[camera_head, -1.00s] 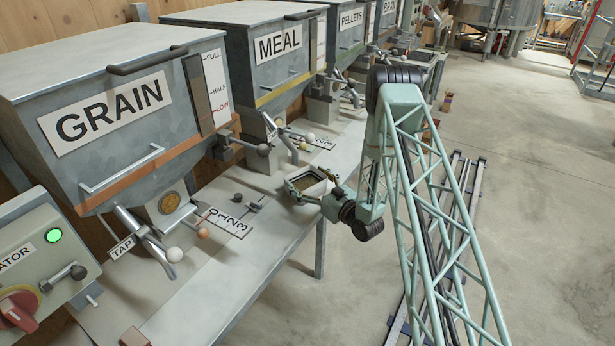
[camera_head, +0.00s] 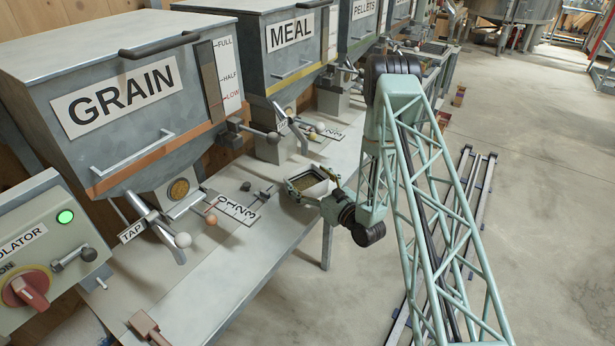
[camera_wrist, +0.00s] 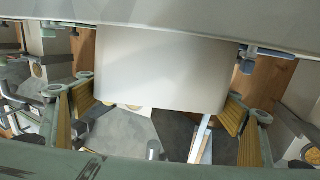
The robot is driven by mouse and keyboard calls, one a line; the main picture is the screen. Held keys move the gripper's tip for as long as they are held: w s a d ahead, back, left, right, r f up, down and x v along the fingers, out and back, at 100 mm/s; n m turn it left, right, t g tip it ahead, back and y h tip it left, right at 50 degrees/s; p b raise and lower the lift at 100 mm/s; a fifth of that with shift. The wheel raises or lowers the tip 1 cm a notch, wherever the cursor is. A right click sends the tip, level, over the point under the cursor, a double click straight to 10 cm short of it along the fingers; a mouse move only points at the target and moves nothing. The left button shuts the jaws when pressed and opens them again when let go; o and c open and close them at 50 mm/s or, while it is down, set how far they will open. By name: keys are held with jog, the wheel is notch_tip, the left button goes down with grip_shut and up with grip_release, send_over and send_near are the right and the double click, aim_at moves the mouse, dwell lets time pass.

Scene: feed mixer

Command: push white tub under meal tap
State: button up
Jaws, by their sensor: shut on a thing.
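The white tub (camera_head: 321,187) is at the front edge of the bench, with brownish feed inside. My gripper (camera_head: 305,180) is shut on it, one finger on each side. In the wrist view the tub's pale wall (camera_wrist: 165,70) fills the middle, between the yellow-padded fingers. Whether its base touches the bench is hidden. The meal hopper (camera_head: 296,62) stands behind the tub, farther along the bench. Its meal tap (camera_head: 290,125) is beyond the tub, up and left of it in the head view; the tub is not under it.
The grain hopper (camera_head: 145,120) is nearer, with its tap levers (camera_head: 165,235) and a numbered 0-3 plate (camera_head: 238,208) left of the tub. The isolator box (camera_head: 40,245) shows a green light. Bare bench (camera_head: 215,290) lies in front. Floor rails (camera_head: 470,210) run at right.

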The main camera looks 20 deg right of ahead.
jog(key=shift+s+a, duration=0.1)
jog(key=shift+a, duration=0.05)
jog(key=o, duration=1.1)
jog(key=shift+s, duration=0.1)
jog(key=v, duration=1.1)
jog(key=shift+s, duration=0.35)
